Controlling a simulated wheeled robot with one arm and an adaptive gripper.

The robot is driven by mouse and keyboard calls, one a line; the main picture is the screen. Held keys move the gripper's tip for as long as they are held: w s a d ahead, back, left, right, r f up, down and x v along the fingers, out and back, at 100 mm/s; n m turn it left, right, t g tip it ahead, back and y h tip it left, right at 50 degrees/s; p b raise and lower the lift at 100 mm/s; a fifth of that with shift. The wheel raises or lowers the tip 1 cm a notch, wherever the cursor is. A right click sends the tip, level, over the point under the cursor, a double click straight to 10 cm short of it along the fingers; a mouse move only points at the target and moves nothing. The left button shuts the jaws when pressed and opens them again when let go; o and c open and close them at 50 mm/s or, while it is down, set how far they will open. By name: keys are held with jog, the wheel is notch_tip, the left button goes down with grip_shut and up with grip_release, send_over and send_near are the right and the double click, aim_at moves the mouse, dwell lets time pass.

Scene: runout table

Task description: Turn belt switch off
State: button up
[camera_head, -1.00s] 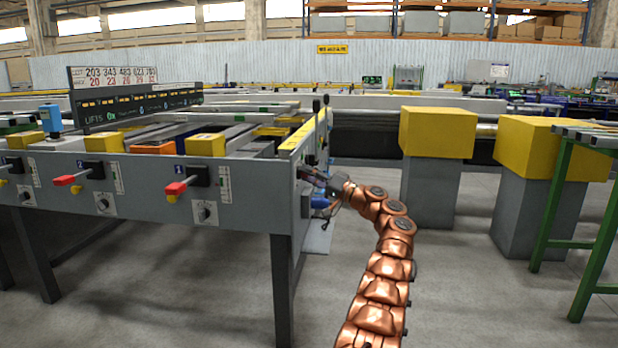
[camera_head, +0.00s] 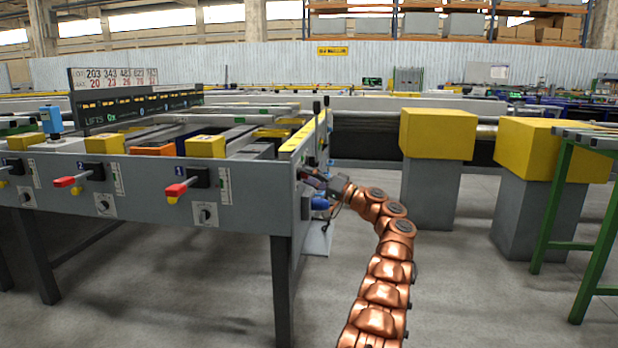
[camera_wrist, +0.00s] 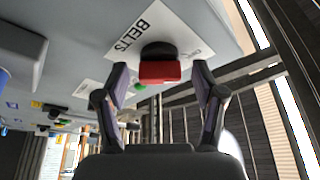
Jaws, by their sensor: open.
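The belt switch (camera_wrist: 159,66) shows in the wrist view as a red handle on a dark round base. It sits on a white plate (camera_wrist: 133,38) lettered "BELTS", fixed to the grey panel. My gripper (camera_wrist: 159,84) is open, with one dark finger on each side of the red handle and just short of it or level with its edge; I cannot tell whether they touch. In the head view my gripper (camera_head: 312,178) is at the right end face of the grey runout table (camera_head: 250,180). The switch is hidden there.
Red-handled levers (camera_head: 175,189) and knobs line the table's front. A blue fitting (camera_head: 320,203) is just below my gripper. Two yellow-topped posts (camera_head: 437,133) and a green frame (camera_head: 560,210) stand to the right. Open floor lies between.

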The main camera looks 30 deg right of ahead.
jog(key=v, duration=1.2)
dwell(0.6)
